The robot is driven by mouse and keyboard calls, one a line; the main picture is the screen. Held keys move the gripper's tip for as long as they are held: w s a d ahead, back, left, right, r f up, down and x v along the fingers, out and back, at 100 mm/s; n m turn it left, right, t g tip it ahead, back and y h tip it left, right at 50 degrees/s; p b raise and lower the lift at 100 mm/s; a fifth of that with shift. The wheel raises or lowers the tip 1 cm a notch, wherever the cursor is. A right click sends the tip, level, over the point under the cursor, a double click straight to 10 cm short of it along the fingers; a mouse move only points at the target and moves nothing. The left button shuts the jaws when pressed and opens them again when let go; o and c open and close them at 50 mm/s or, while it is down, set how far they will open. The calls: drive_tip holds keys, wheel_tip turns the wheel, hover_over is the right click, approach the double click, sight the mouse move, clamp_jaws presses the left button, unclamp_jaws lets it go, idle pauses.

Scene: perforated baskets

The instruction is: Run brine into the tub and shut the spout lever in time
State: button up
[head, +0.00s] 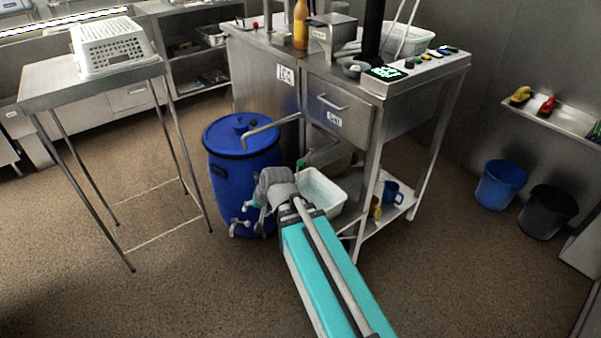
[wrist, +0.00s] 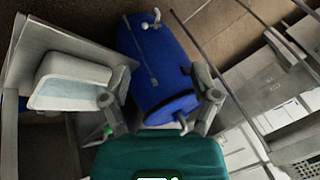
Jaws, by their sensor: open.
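The white tub (head: 337,200) sits on the low shelf of the steel stand; it also shows in the wrist view (wrist: 93,66). Its inside looks pale blue; I cannot tell the liquid level. A small green part (head: 300,163), perhaps the spout lever, is beside a bent pipe (head: 322,153) above the tub; green also shows behind a finger in the wrist view (wrist: 108,131). I see no stream. My gripper (head: 262,208) is open and empty in front of the blue barrel (head: 226,188), left of the tub. In the wrist view its fingers (wrist: 161,96) stand apart, with the barrel beyond.
A pale tap (head: 238,229) is low on the barrel, and a metal pipe (head: 273,127) reaches over it. A steel table (head: 50,85) with a white basket (head: 110,45) stands left. A blue mug (head: 392,190) is on the stand's lower shelf. Buckets (head: 502,185) stand right.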

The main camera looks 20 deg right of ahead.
drive_tip(key=w+r+m+t+b, duration=0.2)
drive_tip(key=w+m+t+b, duration=1)
drive_tip(key=m, duration=0.4)
drive_tip(key=m+g+h+b, duration=0.3)
drive_tip(key=m+h+b, duration=0.9)
drive_tip(key=m, duration=1.4)
approach(299, 166)
drive_tip(key=s+a+f+h+p, duration=0.1)
drive_tip(key=a+h+p, duration=0.1)
drive_tip(key=shift+s+a+f, duration=0.2)
drive_tip(key=shift+s+f, duration=0.05)
drive_tip(key=x, duration=1.3)
drive_tip(key=shift+w+d+r, duration=0.2)
drive_tip(key=shift+w+r, duration=0.1)
drive_tip(key=shift+w, duration=0.1)
clamp_jaws()
